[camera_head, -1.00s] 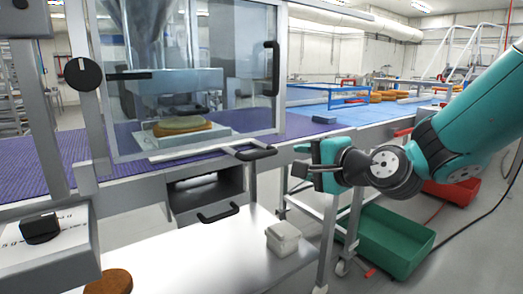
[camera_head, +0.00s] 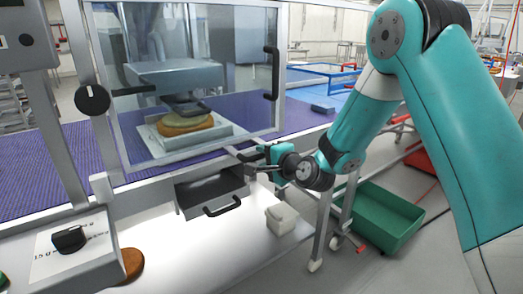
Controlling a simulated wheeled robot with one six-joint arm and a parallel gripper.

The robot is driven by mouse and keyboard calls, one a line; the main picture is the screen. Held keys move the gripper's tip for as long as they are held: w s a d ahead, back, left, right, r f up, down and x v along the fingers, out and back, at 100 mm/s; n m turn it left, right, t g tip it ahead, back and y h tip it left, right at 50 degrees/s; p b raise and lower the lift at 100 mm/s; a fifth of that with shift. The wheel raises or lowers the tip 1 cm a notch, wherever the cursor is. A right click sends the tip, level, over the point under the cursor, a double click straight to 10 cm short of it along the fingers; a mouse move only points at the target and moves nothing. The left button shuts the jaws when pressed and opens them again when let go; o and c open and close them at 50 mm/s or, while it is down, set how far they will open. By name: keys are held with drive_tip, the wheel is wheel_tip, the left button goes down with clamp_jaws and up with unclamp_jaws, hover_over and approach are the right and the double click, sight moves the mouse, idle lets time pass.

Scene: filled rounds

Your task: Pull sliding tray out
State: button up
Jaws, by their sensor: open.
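The sliding tray (camera_head: 229,131) is a pale flat plate low behind the clear guard of the machine. A brown round with a greenish top (camera_head: 184,124) lies on it. The tray's black handle (camera_head: 244,155) sticks out at its front right, partly hidden by my gripper. My gripper (camera_head: 250,164) is open at this handle, with its fingers pointing left. I cannot tell whether the fingers touch the handle or stand around it.
A drawer-like box with a black handle (camera_head: 222,207) sits below the tray. A small white container (camera_head: 281,219) stands on the white lower shelf (camera_head: 195,255). A brown round (camera_head: 131,263) lies near the control box (camera_head: 72,243). A green crate (camera_head: 378,218) is on the floor right.

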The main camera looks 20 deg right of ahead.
drive_tip(key=shift+x, duration=0.95)
drive_tip(key=shift+c, duration=0.3)
clamp_jaws()
